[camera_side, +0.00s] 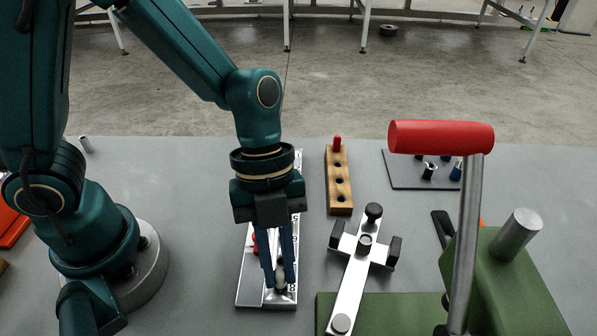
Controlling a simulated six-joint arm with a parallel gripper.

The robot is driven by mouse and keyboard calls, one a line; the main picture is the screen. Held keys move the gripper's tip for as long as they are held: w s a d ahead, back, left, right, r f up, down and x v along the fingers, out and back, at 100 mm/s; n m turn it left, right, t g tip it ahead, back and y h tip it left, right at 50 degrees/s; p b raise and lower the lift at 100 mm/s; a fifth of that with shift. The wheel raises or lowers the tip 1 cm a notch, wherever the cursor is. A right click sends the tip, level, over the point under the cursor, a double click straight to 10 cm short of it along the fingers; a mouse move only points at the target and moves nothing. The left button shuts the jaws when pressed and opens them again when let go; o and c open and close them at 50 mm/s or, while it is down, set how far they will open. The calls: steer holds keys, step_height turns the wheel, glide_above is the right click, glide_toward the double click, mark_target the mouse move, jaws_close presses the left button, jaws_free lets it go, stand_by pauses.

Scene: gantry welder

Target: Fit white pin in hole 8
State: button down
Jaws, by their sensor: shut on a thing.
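My gripper (279,286) points down over the near end of a silver numbered plate (250,290). Its two dark blue fingers are shut on the white pin (281,282), of which only a small pale part shows between the fingertips. The pin is at the near end of the plate, close to the printed number 8. The fingers hide hole 8 itself, so I cannot tell whether the pin is in it or above it. A red piece (255,243) shows on the plate just left of the fingers.
A wooden block (339,198) with a red pin (337,144) and open holes stands behind right. A silver cross-shaped clamp (350,290) and a green fixture with a red-handled lever (440,137) stand to the right. A dark mat (405,175) holds small parts.

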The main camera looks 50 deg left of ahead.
steer(key=shift+f, duration=0.6)
steer(key=c, duration=0.8)
jaws_free()
steer(key=shift+o, duration=0.2)
